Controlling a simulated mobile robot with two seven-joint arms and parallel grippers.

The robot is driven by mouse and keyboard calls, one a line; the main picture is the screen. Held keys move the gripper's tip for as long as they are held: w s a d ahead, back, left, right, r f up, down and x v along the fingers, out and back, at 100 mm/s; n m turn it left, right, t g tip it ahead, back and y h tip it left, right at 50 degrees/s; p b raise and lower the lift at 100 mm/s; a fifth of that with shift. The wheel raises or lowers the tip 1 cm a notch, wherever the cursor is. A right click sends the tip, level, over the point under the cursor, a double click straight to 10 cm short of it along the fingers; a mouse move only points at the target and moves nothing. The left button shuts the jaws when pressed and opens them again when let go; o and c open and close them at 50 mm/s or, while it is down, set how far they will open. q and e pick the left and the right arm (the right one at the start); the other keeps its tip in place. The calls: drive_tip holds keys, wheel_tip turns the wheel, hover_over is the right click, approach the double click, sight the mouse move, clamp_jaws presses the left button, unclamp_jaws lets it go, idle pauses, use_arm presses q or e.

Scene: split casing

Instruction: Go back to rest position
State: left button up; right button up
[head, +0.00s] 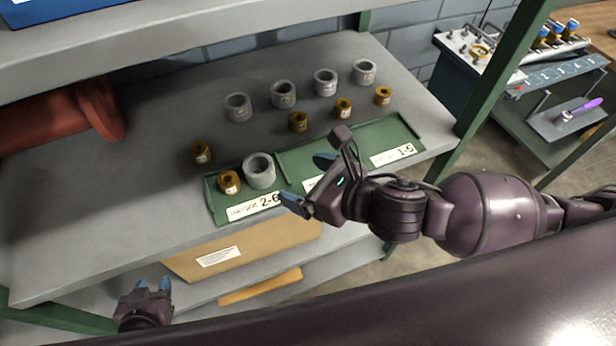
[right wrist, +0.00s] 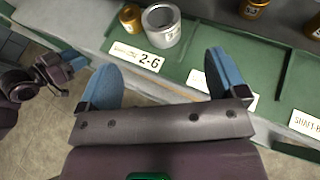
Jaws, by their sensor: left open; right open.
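My right gripper (head: 308,184) is open and empty, above the front edge of the green tray (head: 290,160) in the head view. In the right wrist view its two blue fingers (right wrist: 163,82) are spread apart with nothing between them. My left gripper (head: 153,286) is at the lower left of the head view, open and empty, in front of the shelf. A grey ring (head: 259,171) and a bronze bushing (head: 229,182) stand on the tray's left part, behind the label 2-6 (head: 255,206). They also show at the top of the right wrist view.
Several grey rings (head: 283,94) and bronze bushings (head: 298,121) stand on the grey shelf (head: 180,110) behind the tray. A red flanged cylinder (head: 98,108) lies at left. A cardboard box (head: 240,250) is below. Green posts (head: 500,75) and a cart (head: 560,75) stand at right.

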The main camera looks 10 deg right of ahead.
idle(0.4)
drive_tip(key=s+d+f+n+g+h, duration=0.25)
drive_tip(key=s+d+n, duration=0.25)
drive_tip(key=d+n, duration=0.3)
drive_tip(key=s+d+f+n+g+h, duration=0.2)
drive_tip(key=s+d+f+n+h, duration=0.3)
drive_tip(key=n, duration=0.6)
drive_tip(key=s+d+f+n+g+h, duration=0.2)
drive_tip(key=s+d+f+n+h, duration=0.15)
drive_tip(key=d+n, duration=0.5)
drive_tip(key=w+f+n+t+y, duration=0.1)
drive_tip(key=w+f+t, duration=0.6)
drive_tip(key=f, duration=0.3)
drive_tip(key=shift+a+t+y, duration=0.4)
drive_tip(key=shift+a+t, duration=0.05)
